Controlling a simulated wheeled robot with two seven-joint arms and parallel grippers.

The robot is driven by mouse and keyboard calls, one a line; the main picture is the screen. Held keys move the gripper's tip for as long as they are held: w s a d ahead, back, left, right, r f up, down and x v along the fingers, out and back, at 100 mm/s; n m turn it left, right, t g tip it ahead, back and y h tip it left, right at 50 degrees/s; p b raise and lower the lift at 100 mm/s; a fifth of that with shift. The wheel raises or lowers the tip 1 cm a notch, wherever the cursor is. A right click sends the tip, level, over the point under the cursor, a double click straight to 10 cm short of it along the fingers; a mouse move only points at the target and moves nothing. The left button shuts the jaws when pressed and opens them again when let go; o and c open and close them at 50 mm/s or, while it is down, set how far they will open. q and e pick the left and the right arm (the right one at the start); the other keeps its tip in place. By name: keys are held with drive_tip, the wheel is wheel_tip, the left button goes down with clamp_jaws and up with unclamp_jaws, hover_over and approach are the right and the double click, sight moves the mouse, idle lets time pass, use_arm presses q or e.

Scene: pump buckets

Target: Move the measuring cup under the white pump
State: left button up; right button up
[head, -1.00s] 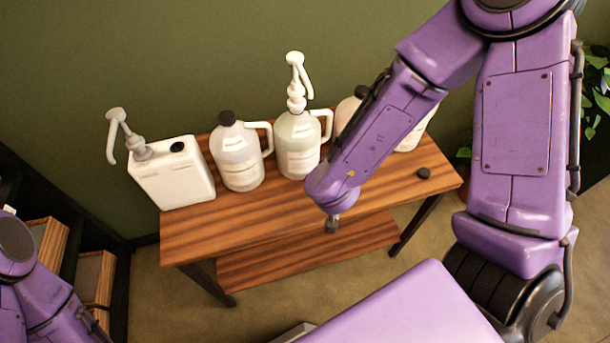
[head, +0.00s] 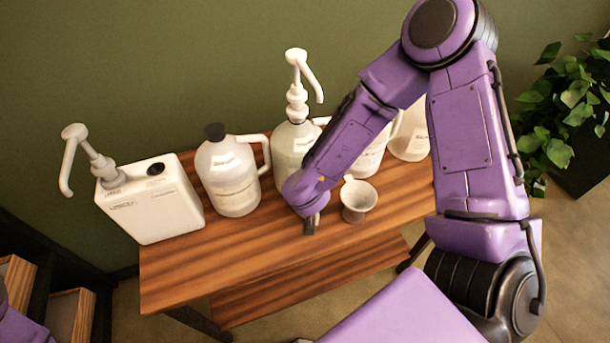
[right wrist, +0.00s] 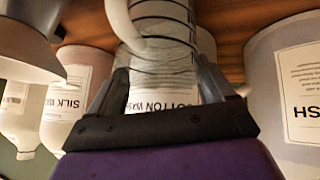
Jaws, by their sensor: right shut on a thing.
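In the right wrist view, which shows the scene upside down, my right gripper (right wrist: 163,88) is shut on a clear cylinder with dark rings, which looks like the measuring cup (right wrist: 160,40). In the head view the gripper (head: 310,226) is mostly hidden by my forearm, and the cup is hidden there. It is at the table front, before the middle jug (head: 290,145) with a tall white pump (head: 297,85). A second pump, grey-white (head: 85,155), stands on the square white container (head: 150,210) at the left. Its spout hangs over the container's left side. My left gripper is out of view.
A capped jug (head: 228,178) stands between the two pump containers. A grey flared vessel (head: 358,203) stands right of my gripper, with more jugs (head: 372,158) behind it. The wooden table (head: 215,262) is bare along its front left. A plant (head: 565,110) stands at the right.

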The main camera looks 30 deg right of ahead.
drive_tip(key=shift+w+f, duration=0.1)
drive_tip(key=shift+f, duration=0.2)
drive_tip(key=shift+c, duration=0.4)
drive_tip(key=shift+s+r+p, duration=0.2)
drive_tip(key=shift+r+p, duration=0.05)
drive_tip(key=shift+p, duration=0.05)
drive_tip(key=shift+f, duration=0.15)
drive_tip(key=o, duration=1)
drive_tip(key=shift+w+f, duration=0.1)
drive_tip(key=shift+a+r, duration=0.1)
drive_tip(key=shift+r, duration=0.3)
use_arm(q)
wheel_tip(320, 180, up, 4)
drive_tip(key=p, duration=0.4)
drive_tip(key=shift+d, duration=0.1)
use_arm(e)
drive_tip(key=v, duration=1.1)
drive_tip(key=shift+s+a+r, duration=0.15)
drive_tip(key=shift+s, duration=0.15)
